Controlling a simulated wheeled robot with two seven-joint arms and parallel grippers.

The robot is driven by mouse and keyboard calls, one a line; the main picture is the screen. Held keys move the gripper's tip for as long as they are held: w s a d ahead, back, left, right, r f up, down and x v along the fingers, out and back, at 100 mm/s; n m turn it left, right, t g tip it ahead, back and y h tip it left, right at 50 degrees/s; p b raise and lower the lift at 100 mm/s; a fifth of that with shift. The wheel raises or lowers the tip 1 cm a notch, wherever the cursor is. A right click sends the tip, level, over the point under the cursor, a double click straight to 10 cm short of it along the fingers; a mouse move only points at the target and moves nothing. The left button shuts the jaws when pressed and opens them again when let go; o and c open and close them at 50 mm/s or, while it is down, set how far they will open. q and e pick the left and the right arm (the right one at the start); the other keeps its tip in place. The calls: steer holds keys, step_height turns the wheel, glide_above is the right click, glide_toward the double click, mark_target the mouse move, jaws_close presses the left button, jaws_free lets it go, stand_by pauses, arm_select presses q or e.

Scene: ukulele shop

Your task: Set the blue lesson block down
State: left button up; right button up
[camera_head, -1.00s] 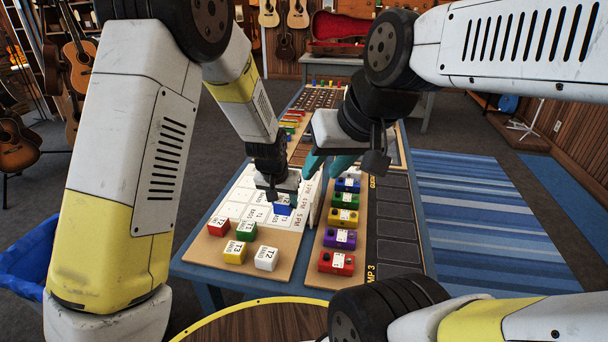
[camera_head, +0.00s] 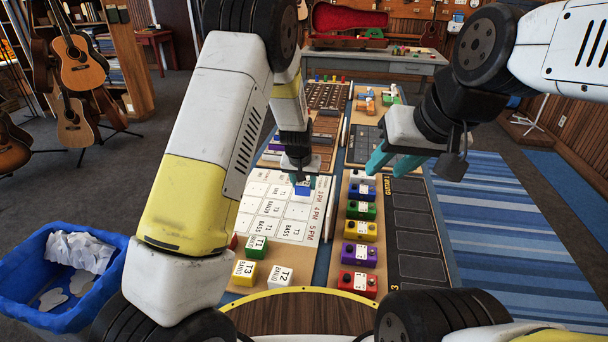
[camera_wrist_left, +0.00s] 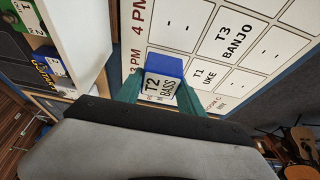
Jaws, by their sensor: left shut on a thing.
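The blue lesson block (camera_head: 303,188) is held between the teal fingers of my left gripper (camera_head: 301,181). In the left wrist view the block (camera_wrist_left: 164,73) shows its white "T2 BASS" label, with a finger on each side. It is over the white schedule board (camera_head: 254,225), by the cells near the "3 PM" and "4 PM" headings. I cannot tell whether its underside touches the board. My right gripper (camera_head: 393,166) is open and empty, above the strip to the right of the board.
A green block (camera_head: 256,248), a yellow block (camera_head: 244,273) and a white block (camera_head: 280,276) sit at the board's near edge. Several coloured pedals, such as the red one (camera_head: 357,284), line the right strip. A blue bin (camera_head: 62,270) stands on the floor at left.

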mark_target(303, 185)
arm_select(q)
steer(key=w, duration=0.3)
steer(key=shift+w+a+f, duration=0.1)
steer(key=shift+w+f, duration=0.05)
steer(key=shift+w, duration=0.1)
steer(key=shift+f, duration=1.75)
steer(key=shift+f, duration=0.15)
steer(key=o, duration=1.4)
steer(key=shift+c, duration=0.2)
